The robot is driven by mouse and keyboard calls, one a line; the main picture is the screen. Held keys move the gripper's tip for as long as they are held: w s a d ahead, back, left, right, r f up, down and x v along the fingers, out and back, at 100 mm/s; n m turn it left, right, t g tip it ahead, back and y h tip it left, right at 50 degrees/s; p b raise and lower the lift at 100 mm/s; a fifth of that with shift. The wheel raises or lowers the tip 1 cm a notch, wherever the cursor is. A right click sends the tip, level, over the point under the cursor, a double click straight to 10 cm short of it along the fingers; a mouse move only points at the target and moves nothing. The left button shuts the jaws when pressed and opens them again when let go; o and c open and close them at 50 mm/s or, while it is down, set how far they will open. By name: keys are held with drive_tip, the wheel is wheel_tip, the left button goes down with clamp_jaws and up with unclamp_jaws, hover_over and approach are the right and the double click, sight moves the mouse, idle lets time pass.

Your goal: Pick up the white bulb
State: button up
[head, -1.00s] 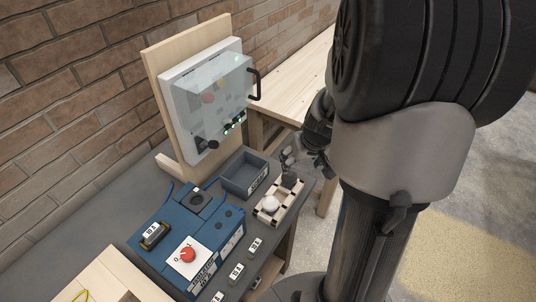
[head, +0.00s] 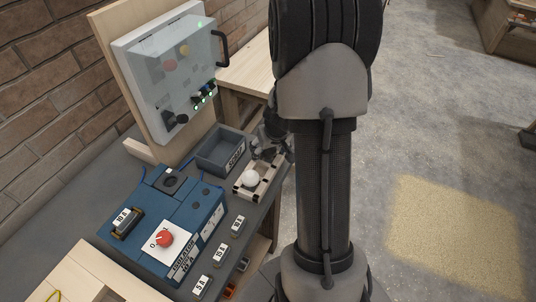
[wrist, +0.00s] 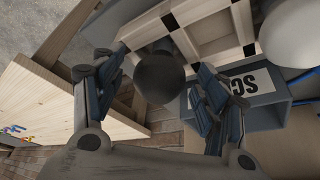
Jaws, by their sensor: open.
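The white bulb (head: 250,179) sits in a small wooden rack (head: 262,194) on the grey bench. It also shows large at the top right of the wrist view (wrist: 293,32), outside my fingers. My gripper (head: 268,148) is open, over the far end of the rack, behind the white bulb. In the wrist view my open fingers (wrist: 152,70) stand either side of a dark grey round bulb (wrist: 160,78). I cannot tell whether they touch it. Its lower part is hidden.
A grey bin (head: 212,165) with a label stands left of the rack. A blue box with a red knob (head: 165,238) is nearer. A panel with green lights (head: 165,70) stands behind. Several small labelled blocks (head: 220,253) lie along the bench's front edge.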

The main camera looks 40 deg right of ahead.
drive_tip(key=shift+w+f, duration=0.1)
drive_tip(key=shift+f, duration=0.25)
drive_tip(key=c, duration=1.1)
drive_tip(key=shift+r, duration=0.15)
drive_tip(key=shift+c, duration=0.2)
